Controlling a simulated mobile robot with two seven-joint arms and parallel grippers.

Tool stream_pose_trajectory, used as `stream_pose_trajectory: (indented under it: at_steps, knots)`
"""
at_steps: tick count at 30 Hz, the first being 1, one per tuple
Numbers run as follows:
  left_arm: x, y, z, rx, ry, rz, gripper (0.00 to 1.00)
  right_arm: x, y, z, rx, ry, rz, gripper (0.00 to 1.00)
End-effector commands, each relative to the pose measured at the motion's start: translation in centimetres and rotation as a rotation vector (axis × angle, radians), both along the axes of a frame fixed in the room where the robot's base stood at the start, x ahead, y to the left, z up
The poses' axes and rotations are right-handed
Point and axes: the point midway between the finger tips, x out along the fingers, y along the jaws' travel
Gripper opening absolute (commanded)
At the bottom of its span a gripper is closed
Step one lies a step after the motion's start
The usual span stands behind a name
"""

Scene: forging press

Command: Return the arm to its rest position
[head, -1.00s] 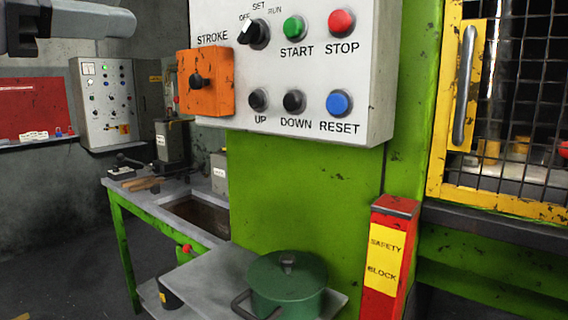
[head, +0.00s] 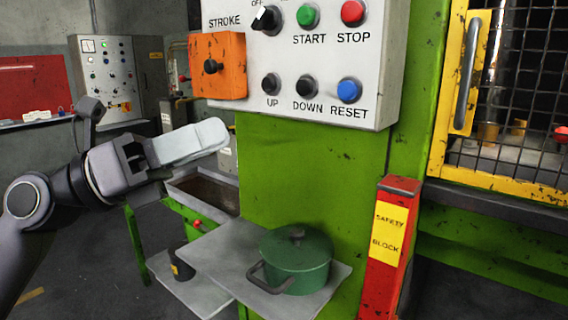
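My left arm comes in from the left edge, with its dark wrist and pale gripper (head: 208,137) below and left of the control panel (head: 300,80). The pale fingers point right and slightly up, seen side-on. One finger may hide the other, so I cannot tell whether they are apart. I see nothing held at their tips. In the picture they overlap the workbench and the edge of the green press column (head: 300,165). I cannot tell if they touch anything. My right gripper is out of view.
A green lidded pot (head: 297,260) sits on a grey shelf (head: 215,252) below. A red safety block (head: 390,250) stands to its right, beside the yellow mesh guard (head: 450,110). Open floor shows at lower left.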

Motion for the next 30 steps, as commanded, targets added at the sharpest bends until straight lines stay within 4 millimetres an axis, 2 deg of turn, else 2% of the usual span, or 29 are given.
stream_pose_trajectory:
  at_steps: [8, 11, 14, 18, 23, 24, 26, 27, 30]
  knots:
    - [2.8, 2.3, -6.7, -0.463, 0.531, -0.062, 0.37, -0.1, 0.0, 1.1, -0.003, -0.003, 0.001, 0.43]
    - [3.9, 3.6, -10.2, -0.631, 0.725, -0.048, 0.37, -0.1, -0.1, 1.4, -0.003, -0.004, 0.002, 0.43]
    - [4.6, 5.1, -14.3, -0.797, 0.920, -0.015, 0.37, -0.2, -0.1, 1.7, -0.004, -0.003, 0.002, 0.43]
    - [4.6, 7.1, -21.3, -1.030, 1.196, 0.060, 0.37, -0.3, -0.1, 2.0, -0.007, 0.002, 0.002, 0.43]
    - [2.5, 9.2, -30.4, -1.293, 1.504, 0.190, 0.37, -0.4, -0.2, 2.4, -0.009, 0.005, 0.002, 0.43]
    - [1.6, 9.6, -32.8, -1.358, 1.580, 0.230, 0.37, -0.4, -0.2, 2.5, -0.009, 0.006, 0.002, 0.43]
    - [-0.2, 10.2, -36.3, -1.455, 1.690, 0.294, 0.37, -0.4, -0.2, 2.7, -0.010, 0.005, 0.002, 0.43]
    - [-1.7, 10.5, -38.6, -1.520, 1.764, 0.340, 0.37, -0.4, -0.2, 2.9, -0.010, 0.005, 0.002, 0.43]
    - [-5.7, 11.0, -43.8, -1.670, 1.929, 0.457, 0.37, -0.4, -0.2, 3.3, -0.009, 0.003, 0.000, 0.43]
